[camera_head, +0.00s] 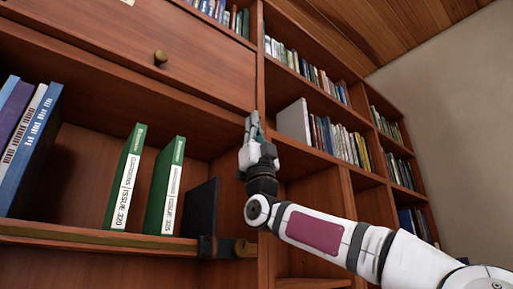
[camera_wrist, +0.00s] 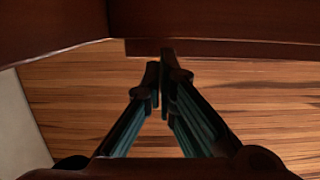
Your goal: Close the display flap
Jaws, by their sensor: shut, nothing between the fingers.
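I cannot tell the panel's exact tilt. My gripper (camera_head: 251,121) is shut and empty, pointing up near the panel's lower right corner, in front of the upright divider. I cannot tell whether it touches the wood. In the wrist view my gripper (camera_wrist: 162,72) has its fingers together, just under a dark wooden edge (camera_wrist: 220,48).
Green issue volumes (camera_head: 125,178) and blue books (camera_head: 32,145) stand on the lower shelf (camera_head: 90,237). More bookshelves (camera_head: 345,165) run rightward behind my arm. A bare wall (camera_head: 455,120) is at right.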

